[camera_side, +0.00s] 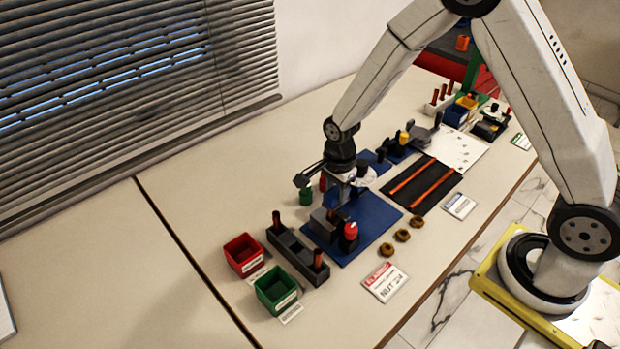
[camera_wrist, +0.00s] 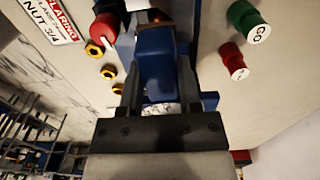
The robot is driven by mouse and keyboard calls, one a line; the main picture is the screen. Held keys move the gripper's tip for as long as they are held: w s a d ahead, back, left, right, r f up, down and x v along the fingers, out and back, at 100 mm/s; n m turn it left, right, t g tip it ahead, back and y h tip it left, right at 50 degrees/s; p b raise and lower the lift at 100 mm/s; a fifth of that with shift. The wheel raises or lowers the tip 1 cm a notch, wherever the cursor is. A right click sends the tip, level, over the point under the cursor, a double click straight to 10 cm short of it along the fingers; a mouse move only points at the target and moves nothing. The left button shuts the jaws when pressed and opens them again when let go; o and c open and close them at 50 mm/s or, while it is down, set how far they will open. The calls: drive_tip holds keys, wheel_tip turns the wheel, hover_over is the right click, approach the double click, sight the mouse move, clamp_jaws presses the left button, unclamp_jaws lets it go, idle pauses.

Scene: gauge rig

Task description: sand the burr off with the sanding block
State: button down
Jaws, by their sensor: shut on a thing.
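My gripper (camera_side: 345,185) is over the blue mat (camera_side: 385,211) in the side view. In the wrist view its two dark fingers (camera_wrist: 158,72) are shut on a blue block, which I take for the sanding block (camera_wrist: 155,50). A grey block-like fixture (camera_side: 320,226) with a red-topped black piece (camera_side: 350,231) stands just below and in front of the gripper. In the wrist view, a small orange-brown part (camera_wrist: 156,16) shows just past the block's far end. I cannot tell whether they touch. The burr cannot be made out.
Green and red plugs (camera_side: 306,196) stand left of my gripper; the green one reads GO (camera_wrist: 245,20). Three brass nuts (camera_side: 402,235) lie at right. Red and green bins (camera_side: 242,253) and a dark stand (camera_side: 297,254) are in front. A black mat with orange rods (camera_side: 421,182) lies behind.

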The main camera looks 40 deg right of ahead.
sight(328, 197)
drive_tip(key=shift+d, duration=0.15)
drive_tip(key=shift+s+f, duration=0.1)
idle(0.3)
drive_tip(key=shift+a, duration=1.65)
drive_tip(key=shift+d, duration=0.1)
drive_tip(key=shift+s+d+f, duration=0.1)
drive_tip(key=shift+d, duration=1.45)
drive_tip(key=shift+a, duration=1.65)
